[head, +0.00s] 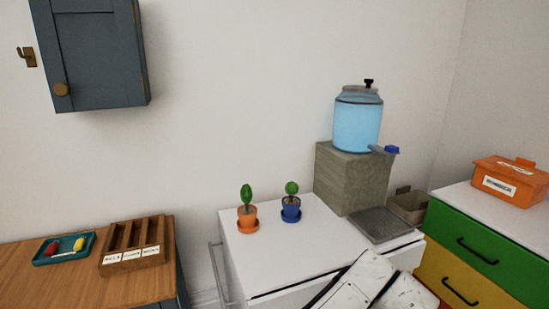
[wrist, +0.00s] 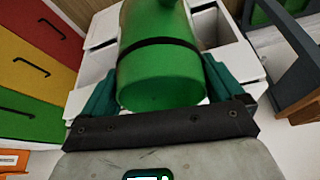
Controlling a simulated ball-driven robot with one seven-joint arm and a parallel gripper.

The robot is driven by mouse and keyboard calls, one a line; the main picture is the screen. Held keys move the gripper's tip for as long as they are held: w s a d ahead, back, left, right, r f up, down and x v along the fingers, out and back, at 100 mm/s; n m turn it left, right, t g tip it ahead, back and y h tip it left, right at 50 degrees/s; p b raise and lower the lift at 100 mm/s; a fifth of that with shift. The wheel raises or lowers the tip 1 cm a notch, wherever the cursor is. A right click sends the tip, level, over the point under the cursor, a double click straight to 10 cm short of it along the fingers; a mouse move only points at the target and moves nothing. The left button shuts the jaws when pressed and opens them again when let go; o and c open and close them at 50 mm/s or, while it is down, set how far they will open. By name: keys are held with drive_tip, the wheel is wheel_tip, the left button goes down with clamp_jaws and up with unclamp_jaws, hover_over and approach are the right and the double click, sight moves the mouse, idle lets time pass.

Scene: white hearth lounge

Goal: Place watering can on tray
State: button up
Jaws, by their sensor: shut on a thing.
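In the wrist view my gripper (wrist: 160,72) is shut on a green rounded body with a dark band, which looks like the watering can (wrist: 158,82). One teal finger lies on each side of it. Its upper part is cut off by the picture edge, and I see no spout or handle clearly. The head view shows neither the can nor my gripper, only my white arm at the bottom. A grey drip tray (head: 380,225) lies below the water dispenser's tap. A small teal tray (head: 64,249) with red and yellow items sits on the wooden top at the left.
The water dispenser (head: 358,123) stands on a stone block (head: 351,178) on the white cabinet (head: 275,262). Two small potted cacti, orange (head: 247,212) and blue (head: 291,205), stand there too. A wooden sorter (head: 137,257), grey bin (head: 408,206) and orange box (head: 512,182) are nearby.

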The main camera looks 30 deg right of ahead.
drive_tip(key=w+a+f+n, duration=0.1)
drive_tip(key=w+a+f, duration=0.1)
drive_tip(key=a+f, duration=0.2)
drive_tip(key=w+a+f+n+y, duration=0.1)
drive_tip(key=a+f, duration=0.3)
drive_tip(key=a, duration=0.6)
drive_tip(key=w+a+f+n, duration=0.2)
drive_tip(key=a+f, duration=0.2)
drive_tip(key=a, duration=0.3)
drive_tip(key=shift+w+n+y+p, duration=0.35)
drive_tip(key=shift+n+y, duration=0.05)
drive_tip(key=shift+w+a+r+t, duration=0.1)
drive_tip(key=shift+a+t, duration=0.05)
drive_tip(key=shift+t, duration=0.15)
